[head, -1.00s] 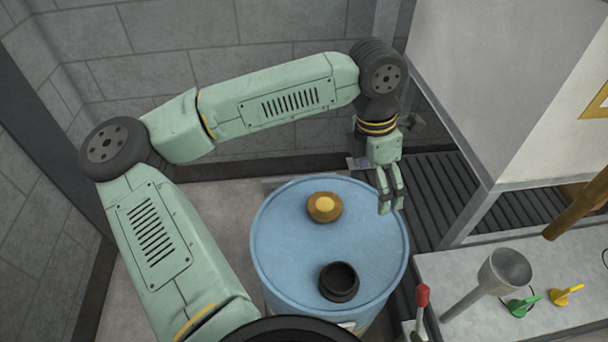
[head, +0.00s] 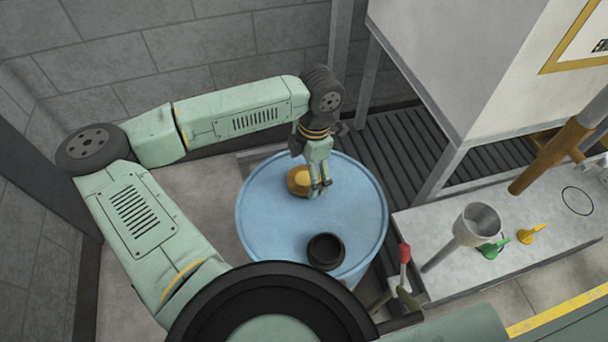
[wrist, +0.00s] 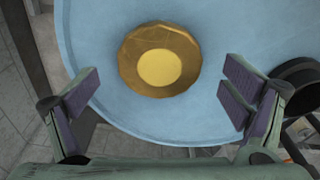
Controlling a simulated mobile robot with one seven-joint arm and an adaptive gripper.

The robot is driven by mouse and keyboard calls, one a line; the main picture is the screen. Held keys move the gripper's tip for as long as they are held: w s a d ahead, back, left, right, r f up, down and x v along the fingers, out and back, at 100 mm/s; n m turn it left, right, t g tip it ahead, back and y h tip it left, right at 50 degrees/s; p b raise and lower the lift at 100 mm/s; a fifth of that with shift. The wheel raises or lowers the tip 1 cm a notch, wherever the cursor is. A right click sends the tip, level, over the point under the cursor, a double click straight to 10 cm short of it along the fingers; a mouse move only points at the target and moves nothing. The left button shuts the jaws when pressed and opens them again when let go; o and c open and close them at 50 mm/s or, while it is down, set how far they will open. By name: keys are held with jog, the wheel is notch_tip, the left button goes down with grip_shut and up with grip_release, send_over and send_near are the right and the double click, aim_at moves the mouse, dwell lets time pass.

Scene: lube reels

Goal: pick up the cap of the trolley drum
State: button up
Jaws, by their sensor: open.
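The cap is a faceted brown-gold knob with a yellow top (head: 298,180), sitting on the blue drum's top (head: 265,222). In the head view my gripper (head: 319,192) is just right of the cap and partly covers it. In the wrist view the cap (wrist: 160,62) lies between the lines of my two spread fingers, a little beyond the fingertips. My gripper (wrist: 161,91) is open and empty, with clear gaps on both sides of the cap. The height between fingers and cap is hard to tell.
A black ring-shaped collar (head: 325,251) stands on the drum near its front. A red-tipped lever (head: 405,254) rises at the drum's right. A metal bench with a funnel (head: 478,222) and green and yellow handles is further right. A grey wall is behind.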

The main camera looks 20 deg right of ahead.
jog(key=shift+a+f, duration=0.1)
jog(key=shift+f, duration=0.65)
jog(key=shift+c, duration=0.3)
jog(key=c, duration=1.2)
